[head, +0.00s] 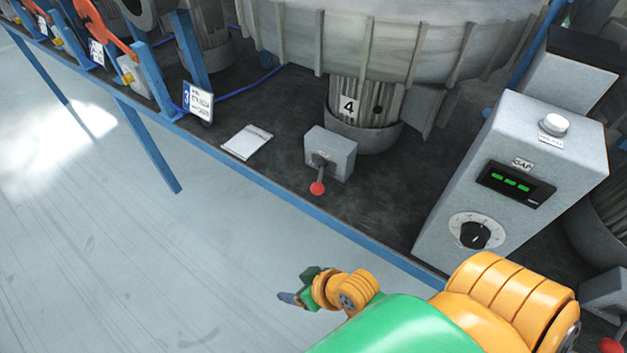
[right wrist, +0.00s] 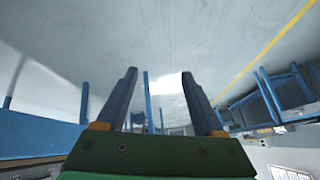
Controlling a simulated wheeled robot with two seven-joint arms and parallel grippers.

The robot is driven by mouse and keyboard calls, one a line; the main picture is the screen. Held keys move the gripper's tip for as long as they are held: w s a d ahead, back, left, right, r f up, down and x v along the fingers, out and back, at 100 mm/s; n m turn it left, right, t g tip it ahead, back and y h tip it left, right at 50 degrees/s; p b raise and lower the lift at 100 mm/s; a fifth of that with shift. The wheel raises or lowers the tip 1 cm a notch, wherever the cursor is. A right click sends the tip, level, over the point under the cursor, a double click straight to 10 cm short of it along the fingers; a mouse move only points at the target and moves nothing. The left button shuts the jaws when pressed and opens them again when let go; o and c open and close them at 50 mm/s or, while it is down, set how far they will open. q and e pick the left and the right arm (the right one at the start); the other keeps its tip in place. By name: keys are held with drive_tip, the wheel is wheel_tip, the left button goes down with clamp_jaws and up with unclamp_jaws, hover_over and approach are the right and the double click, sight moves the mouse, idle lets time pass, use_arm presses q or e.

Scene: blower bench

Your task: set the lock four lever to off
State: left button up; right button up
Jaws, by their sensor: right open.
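The lock four lever (head: 318,180) has a red ball knob and sticks out and down from a small grey box (head: 331,153) on the dark bench. The box stands in front of the ribbed metal cylinder marked 4 (head: 349,105). My right gripper (head: 287,298) is in front of the bench edge, below and apart from the lever. In the right wrist view my right gripper (right wrist: 166,100) shows two spread fingers with nothing between them. The lever does not show in that view. My left gripper is not in view.
A grey control box with a GAP display (head: 515,184) and a black dial (head: 475,235) stands right of the lever. A white paper pad (head: 247,142) lies left of it. A sign marked 3 (head: 198,102) stands farther left. The floor before the blue bench edge is clear.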

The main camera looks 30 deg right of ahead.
sight(318, 195)
drive_tip(key=w+r+m+t, duration=0.7)
drive_tip(key=w+r+t, duration=0.3)
drive_tip(key=r, duration=0.3)
drive_tip(key=d+m+h, duration=0.3)
drive_tip(key=d, duration=0.1)
drive_tip(key=d+f+m+h, duration=0.1)
drive_tip(key=d+m+h, duration=0.2)
drive_tip(key=m+h, duration=0.1)
drive_tip(key=s+d+m+h, duration=0.1)
drive_tip(key=d+m+h, duration=0.2)
drive_tip(key=d, duration=0.1)
drive_tip(key=shift+d+f+m+h, duration=0.15)
drive_tip(key=shift+d+m+h, duration=0.15)
drive_tip(key=shift+w+d, duration=0.2)
drive_tip(key=shift+d, duration=0.05)
drive_tip(key=x, duration=0.6)
drive_tip(key=shift+w+d, duration=0.1)
drive_tip(key=shift+w, duration=0.15)
clamp_jaws()
